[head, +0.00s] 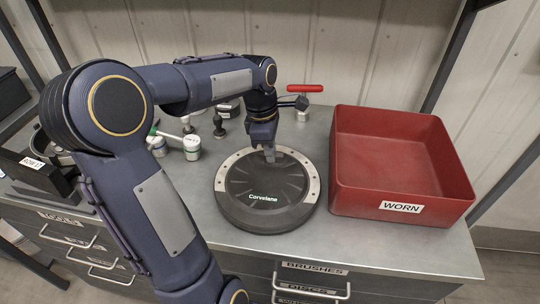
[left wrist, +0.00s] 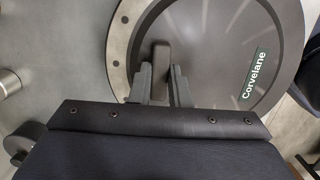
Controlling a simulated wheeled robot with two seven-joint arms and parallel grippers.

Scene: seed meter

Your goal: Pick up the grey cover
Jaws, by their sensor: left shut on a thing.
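The grey cover (head: 265,200) is a round dark disc marked "Corvelane", lying flat inside a lighter metal ring on the workbench. It also shows in the left wrist view (left wrist: 215,40), where the ring with holes runs around its edge. My left gripper (head: 270,155) reaches down over the far side of the cover. In the left wrist view, its two fingers (left wrist: 161,85) are closed around a small dark raised tab (left wrist: 161,57) near the cover's rim. The fingers hide part of the tab. My right gripper is not in view.
A red bin (head: 400,207) labelled "WORN" stands right of the cover. A red-handled tool (head: 305,89) and several small metal parts stand behind. A dark box (head: 35,170) is at left. The bench (head: 350,240) is clear in front of the bin.

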